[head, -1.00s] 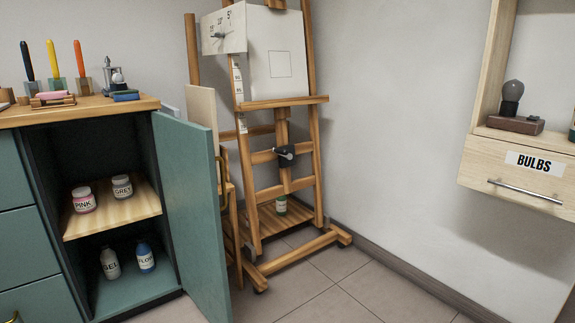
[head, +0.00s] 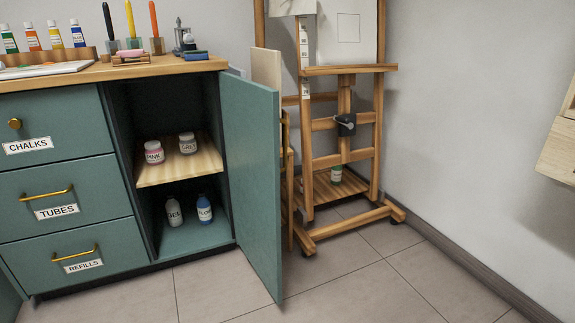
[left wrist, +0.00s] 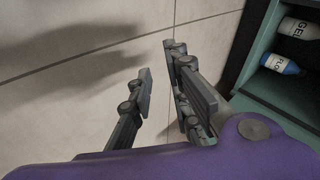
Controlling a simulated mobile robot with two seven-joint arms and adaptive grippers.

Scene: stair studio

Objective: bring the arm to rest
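My left gripper (left wrist: 168,98) shows in the left wrist view with its two fingers apart and nothing between them. It hangs over the tiled floor, beside the open cabinet (left wrist: 262,105) with its lower bottles. Neither gripper shows in the head view, and my right gripper is in no frame.
The teal cabinet door (head: 250,185) stands open into the room. Jars (head: 154,152) stand on the wooden shelf (head: 178,171), with bottles (head: 205,208) below. A wooden easel (head: 345,157) stands behind the door. Tiled floor (head: 350,285) is free in front.

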